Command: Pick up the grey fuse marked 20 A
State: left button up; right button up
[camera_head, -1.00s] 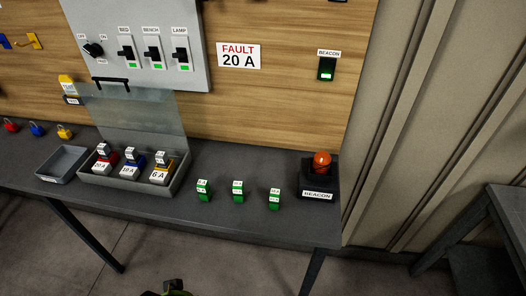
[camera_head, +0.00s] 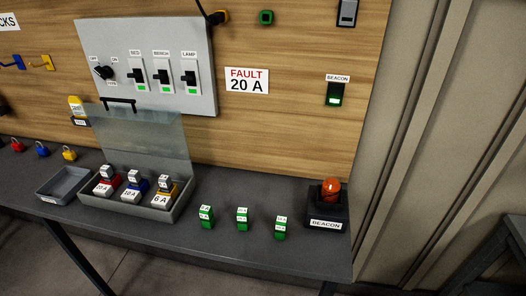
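No plainly grey fuse shows. Three green fuses with white labels stand apart on the bench: a left one (camera_head: 206,217), a middle one (camera_head: 242,219) and a right one (camera_head: 280,228). Their labels are too small to read. An open grey box (camera_head: 172,207) with a raised clear lid (camera_head: 150,140) holds a red piece (camera_head: 106,184), a blue piece (camera_head: 134,187) and a yellow piece marked 6 A (camera_head: 163,193). The red piece's marking is hard to read. A sign (camera_head: 246,80) on the board reads FAULT 20 A. Neither gripper is in view.
A black beacon base with an orange lamp (camera_head: 331,190) stands at the bench's right end. An empty grey tray (camera_head: 63,184) and several padlocks (camera_head: 69,153) lie at the left. A switch panel (camera_head: 150,50) hangs above. The bench front is clear around the green fuses.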

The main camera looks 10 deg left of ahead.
aim_at(107, 173)
jog(key=k+l+u, duration=0.1)
jog(key=u, duration=1.25)
jog(key=k+j, duration=0.05)
jog(key=j, duration=0.05)
